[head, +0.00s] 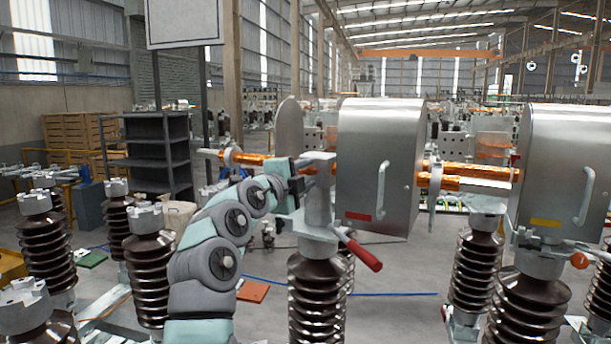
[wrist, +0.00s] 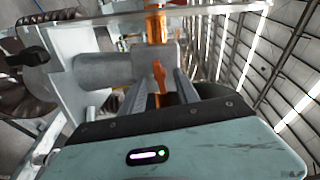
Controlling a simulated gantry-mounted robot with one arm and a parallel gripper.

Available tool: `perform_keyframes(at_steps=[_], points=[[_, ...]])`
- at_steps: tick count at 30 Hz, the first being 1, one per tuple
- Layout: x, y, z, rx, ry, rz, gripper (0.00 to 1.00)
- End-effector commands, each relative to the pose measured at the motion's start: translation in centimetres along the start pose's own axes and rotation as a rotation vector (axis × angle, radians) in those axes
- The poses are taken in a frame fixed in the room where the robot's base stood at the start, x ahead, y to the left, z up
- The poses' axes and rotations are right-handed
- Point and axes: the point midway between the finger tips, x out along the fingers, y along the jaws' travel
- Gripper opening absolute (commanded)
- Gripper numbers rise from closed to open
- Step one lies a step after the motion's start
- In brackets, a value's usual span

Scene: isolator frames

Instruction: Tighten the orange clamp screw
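The orange clamp screw (wrist: 159,73) shows in the wrist view as a small upright wing shape in front of a grey cylindrical clamp body (wrist: 125,68). My gripper (wrist: 160,90) has its two grey fingers apart, one on each side of the screw. I see gaps between the screw and the fingers, and cannot tell how deep it sits between them. In the head view my gripper (head: 303,168) is at the top of the grey post on the middle insulator (head: 318,290). A bit of orange shows there, but the screw is mostly hidden.
A copper-coloured bar (head: 252,159) runs behind my gripper; it also shows in the wrist view (wrist: 155,28). A metal hood (head: 378,150) stands just right. A red-handled lever (head: 362,254) sticks out below. Several brown insulators stand around.

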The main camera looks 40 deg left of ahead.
Motion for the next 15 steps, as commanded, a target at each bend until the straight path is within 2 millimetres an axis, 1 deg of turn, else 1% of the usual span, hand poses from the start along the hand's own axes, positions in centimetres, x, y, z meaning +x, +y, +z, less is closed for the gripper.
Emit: perform_keyframes(at_steps=[5,8,11,15], points=[[-0.3,-0.1,0.0,0.0,0.0,-0.002,0.37],[-1.0,-0.2,0.0,0.002,0.0,-0.006,0.37],[-2.0,0.1,0.1,0.0,0.0,-0.001,0.37],[-4.0,0.0,0.2,0.001,-0.002,-0.004,0.37]])
